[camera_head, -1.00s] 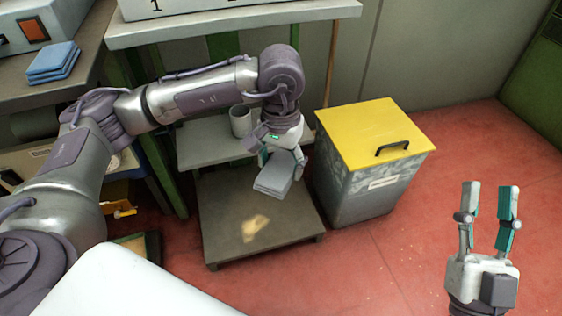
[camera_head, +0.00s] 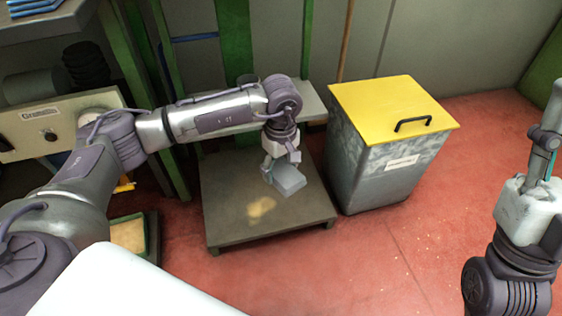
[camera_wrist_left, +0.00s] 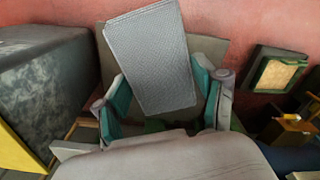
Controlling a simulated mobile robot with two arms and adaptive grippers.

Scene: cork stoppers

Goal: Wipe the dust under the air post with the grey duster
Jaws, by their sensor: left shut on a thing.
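My left gripper (camera_head: 269,171) is shut on the grey duster (camera_head: 290,182), a flat, light-grey pad. It holds the duster over the low dark-grey platform (camera_head: 225,228). I cannot tell whether the duster touches the platform. A pale yellow-brown dust patch (camera_head: 261,207) lies on the platform, to the left of and nearer than the duster. In the left wrist view the duster (camera_wrist_left: 155,60) sits between the two fingers and covers much of the platform. My right gripper (camera_head: 545,135) points up at the right edge, partly cut off; no held thing shows.
A grey bin (camera_head: 380,170) with a yellow lid (camera_head: 390,105) stands just right of the platform. A shelf (camera_head: 312,108) is behind my left arm. A small tray (camera_head: 130,235) lies left of the platform. Red floor (camera_head: 370,265) is open in front and to the right.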

